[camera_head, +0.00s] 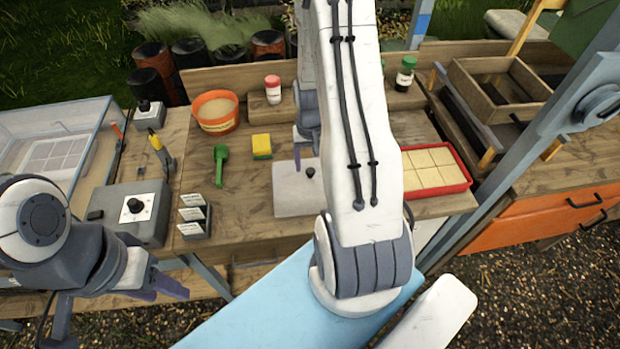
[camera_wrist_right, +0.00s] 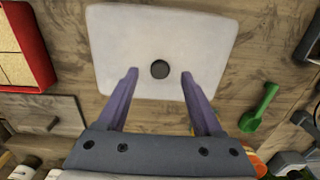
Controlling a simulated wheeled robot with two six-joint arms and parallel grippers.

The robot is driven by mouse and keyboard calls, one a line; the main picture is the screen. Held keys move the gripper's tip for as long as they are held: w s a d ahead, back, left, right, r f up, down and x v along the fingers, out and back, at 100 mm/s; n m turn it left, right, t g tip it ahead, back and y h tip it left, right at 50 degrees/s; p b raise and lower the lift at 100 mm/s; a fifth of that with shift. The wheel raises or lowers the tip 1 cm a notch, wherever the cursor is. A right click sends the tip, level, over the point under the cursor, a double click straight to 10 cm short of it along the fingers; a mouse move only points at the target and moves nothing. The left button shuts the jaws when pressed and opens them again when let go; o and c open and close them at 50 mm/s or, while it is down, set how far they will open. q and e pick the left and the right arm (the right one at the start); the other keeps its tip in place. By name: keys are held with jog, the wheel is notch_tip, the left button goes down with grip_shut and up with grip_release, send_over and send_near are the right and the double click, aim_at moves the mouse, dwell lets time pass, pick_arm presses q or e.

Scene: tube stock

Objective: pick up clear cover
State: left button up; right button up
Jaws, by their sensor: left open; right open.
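The clear cover (camera_head: 292,198) is a pale, flat rectangular panel with a small dark knob (camera_head: 310,172) in its middle. It lies on the wooden table and also shows in the right wrist view (camera_wrist_right: 160,30). My right gripper (camera_head: 307,150) is open above it, partly hidden by my own arm in the head view. In the right wrist view its two purple fingers (camera_wrist_right: 159,74) stand apart on either side of the knob, holding nothing. Whether they are down at knob height I cannot tell. My left gripper (camera_head: 165,287) is open and empty, off the table's front edge.
A yellow sponge (camera_head: 261,146) and a green scoop (camera_head: 220,163) lie left of the cover. A red-rimmed tray (camera_head: 458,184) is to its right. An orange tub (camera_head: 214,126) stands behind. A transparent bin (camera_head: 95,118) is at the far left.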

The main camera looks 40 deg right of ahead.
aim_at(310, 181)
jog(key=shift+f, duration=1.15)
grip_shut()
dwell(0.5)
